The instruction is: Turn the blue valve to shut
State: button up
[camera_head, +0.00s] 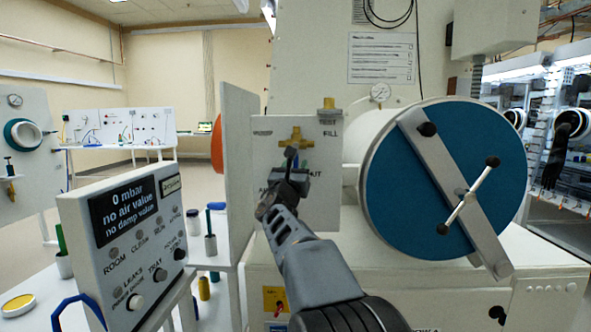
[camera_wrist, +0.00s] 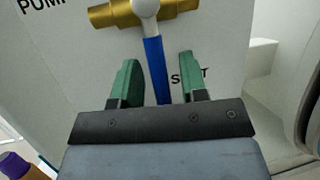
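The blue valve has a brass body (camera_head: 296,141) on a pale panel (camera_head: 262,150) left of the round blue door. In the wrist view its brass body (camera_wrist: 130,12) is at the top, and its blue lever (camera_wrist: 155,65) hangs down from a pale hub. My gripper (camera_head: 290,165) is in front of the valve and hides most of the lever in the head view. In the wrist view my gripper (camera_wrist: 158,62) has its green fingers apart, one either side of the lever, with gaps showing. The right finger partly covers a label reading "S…T".
A large round blue door (camera_head: 400,180) with a bar and black knobs is just right of the panel. A pale plate (camera_head: 238,150) stands out on its left. A display box (camera_head: 125,235) is at lower left. A gauge (camera_head: 380,92) is above.

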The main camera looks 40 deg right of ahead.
jog(key=b+v, duration=0.1)
jog(key=v, duration=1.3)
jog(key=shift+d, duration=0.1)
dwell(0.5)
jog(key=s+a+f+m+g+y+p, duration=0.4)
jog(key=s+f+m+g+y+p, duration=0.45)
jog(key=m+p, duration=0.55)
jog(key=s+a+f+m+g+y+p, duration=0.1)
jog(key=s+a+m+y+p, duration=0.2)
jog(key=a+m, duration=0.3)
jog(key=s+a+f+m+g+y+p, duration=0.1)
jog(key=s+a+m+y+p, duration=0.1)
jog(key=a+m+y, duration=0.3)
jog(key=shift+s+a+f+m+y+p, duration=0.15)
jog(key=shift+s+a+m+y+p, duration=0.4)
jog(key=shift+a, duration=0.85)
